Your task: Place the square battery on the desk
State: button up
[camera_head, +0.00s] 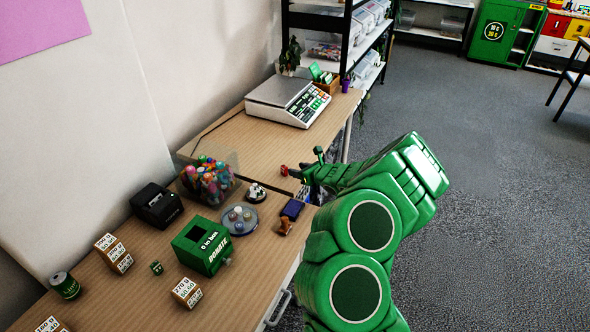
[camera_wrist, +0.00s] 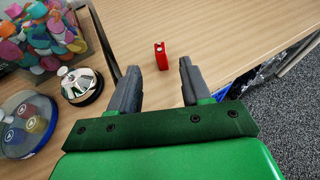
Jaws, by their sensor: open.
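A small red block with a silvery spot on its top, seemingly the square battery (camera_wrist: 160,55), stands upright on the wooden desk (camera_wrist: 205,30) in the wrist view. In the head view the red battery (camera_head: 284,170) shows near the seam between the two desk tops (camera_head: 240,150). My gripper (camera_wrist: 160,72) is open, its two grey fingers apart with nothing between them. The battery stands just beyond the fingertips, roughly centred between them and apart from both. In the head view my gripper (camera_head: 298,174) is low over the desk, right of the battery.
A bin of colourful items (camera_head: 208,182), a silver bell (camera_head: 256,192), a round tray (camera_head: 240,218), a dark blue box (camera_head: 292,208) and a green donation box (camera_head: 202,245) stand nearby. A scale (camera_head: 290,102) sits farther back. The desk between battery and scale is clear.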

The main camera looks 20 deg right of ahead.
jog(key=shift+s+d+r, duration=0.1)
jog(key=shift+s+r, duration=0.15)
jog(key=shift+s, duration=0.1)
